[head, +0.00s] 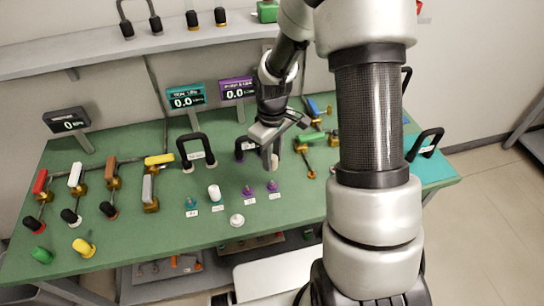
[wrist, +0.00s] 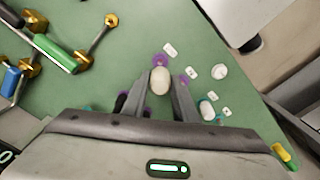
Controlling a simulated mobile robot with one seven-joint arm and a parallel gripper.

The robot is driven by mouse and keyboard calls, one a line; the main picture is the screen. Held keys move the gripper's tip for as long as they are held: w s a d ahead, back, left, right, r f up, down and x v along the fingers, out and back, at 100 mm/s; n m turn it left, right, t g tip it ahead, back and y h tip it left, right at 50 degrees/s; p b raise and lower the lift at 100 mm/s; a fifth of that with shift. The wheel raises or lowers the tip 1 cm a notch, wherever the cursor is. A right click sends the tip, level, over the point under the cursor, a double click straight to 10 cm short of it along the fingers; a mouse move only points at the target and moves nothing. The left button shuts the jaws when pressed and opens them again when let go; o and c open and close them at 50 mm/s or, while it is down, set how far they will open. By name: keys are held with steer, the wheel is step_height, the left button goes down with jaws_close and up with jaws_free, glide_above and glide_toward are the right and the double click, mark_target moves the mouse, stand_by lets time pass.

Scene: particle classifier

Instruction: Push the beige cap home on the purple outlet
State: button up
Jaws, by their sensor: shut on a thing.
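My gripper (head: 268,158) is shut on the beige cap (wrist: 160,80), which sits between the fingertips in the wrist view. In the head view the cap (head: 275,161) shows at the finger ends, above the green table. Two purple outlets stand on the table front: the right one (head: 272,186) and the left one (head: 248,190). The right one (wrist: 159,60) shows just past the cap in the wrist view; the cap looks apart from it. The other (wrist: 183,81) is beside the right finger.
A white cap (head: 214,192) stands left of the purple outlets, with a teal outlet (head: 191,203) farther left. A white round piece (head: 237,219) lies in front. Black handles (head: 195,150) and brass valves with coloured levers stand around. The front strip of the table (head: 170,232) is mostly clear.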

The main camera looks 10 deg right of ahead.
steer(key=shift+f+b, duration=2.05)
steer(key=shift+f, duration=0.8)
steer(key=shift+f, duration=0.2)
steer(key=shift+f+b, duration=0.3)
steer(key=shift+b, duration=0.1)
steer(key=shift+f+b, duration=0.95)
steer(key=shift+f, duration=0.35)
steer(key=o, duration=1.1)
steer(key=shift+r, duration=0.1)
step_height(320, 180, up, 17)
steer(key=shift+f+p, duration=0.1)
steer(key=shift+p, duration=0.95)
steer(key=shift+r, duration=0.25)
